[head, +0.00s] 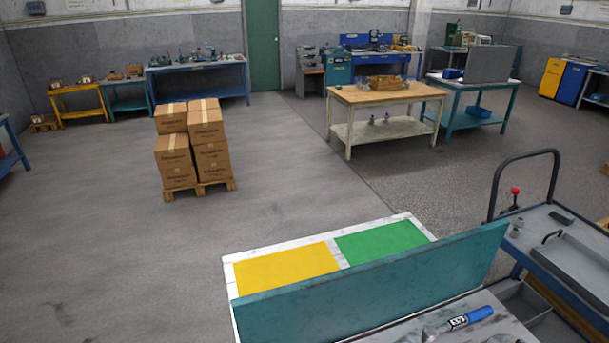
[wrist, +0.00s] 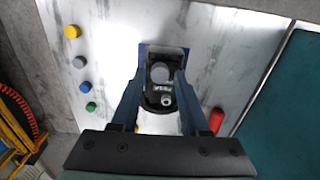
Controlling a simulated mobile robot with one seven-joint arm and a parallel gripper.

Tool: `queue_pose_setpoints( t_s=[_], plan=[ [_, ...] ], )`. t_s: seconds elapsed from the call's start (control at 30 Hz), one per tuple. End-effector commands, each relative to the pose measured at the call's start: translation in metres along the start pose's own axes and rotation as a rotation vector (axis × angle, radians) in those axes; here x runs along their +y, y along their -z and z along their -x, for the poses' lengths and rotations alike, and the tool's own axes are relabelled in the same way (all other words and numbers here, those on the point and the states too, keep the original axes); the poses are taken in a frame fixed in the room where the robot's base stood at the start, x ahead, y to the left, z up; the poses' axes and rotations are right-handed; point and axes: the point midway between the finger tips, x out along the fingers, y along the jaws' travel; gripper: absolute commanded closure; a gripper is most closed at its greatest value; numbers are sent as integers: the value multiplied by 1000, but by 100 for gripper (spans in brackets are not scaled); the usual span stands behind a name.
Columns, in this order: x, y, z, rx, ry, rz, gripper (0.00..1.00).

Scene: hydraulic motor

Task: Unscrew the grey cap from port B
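In the wrist view, a dark motor body (wrist: 155,100) stands on the pale metal surface, with a round grey cap-like piece (wrist: 160,74) on it. I cannot read which port is B. My gripper (wrist: 161,72) has its two fingers apart, one on each side of the motor in the picture. Whether a finger touches the grey piece cannot be told. Another small grey round piece (wrist: 79,62) lies on the surface at left. My gripper is not clear in the head view.
Yellow (wrist: 71,31), blue (wrist: 85,87) and green (wrist: 91,106) round pieces line the left; a red piece (wrist: 216,119) lies at right.

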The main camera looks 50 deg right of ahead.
Motion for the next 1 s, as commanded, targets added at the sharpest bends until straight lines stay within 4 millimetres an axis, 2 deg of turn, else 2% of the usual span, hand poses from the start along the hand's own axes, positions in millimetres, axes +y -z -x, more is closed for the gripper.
queue_pose_setpoints(
  t_s=[0.03,0.2,0.23,0.47,0.8,1.0],
  plan=[
    [0,0,0,0,0,0,66],
    [0,0,0,0,0,0,96],
    [0,0,0,0,0,0,100],
    [0,0,1,0,0,22,100],
    [0,0,3,0,-1,415,100],
    [0,0,2,0,1,505,100]
  ],
)
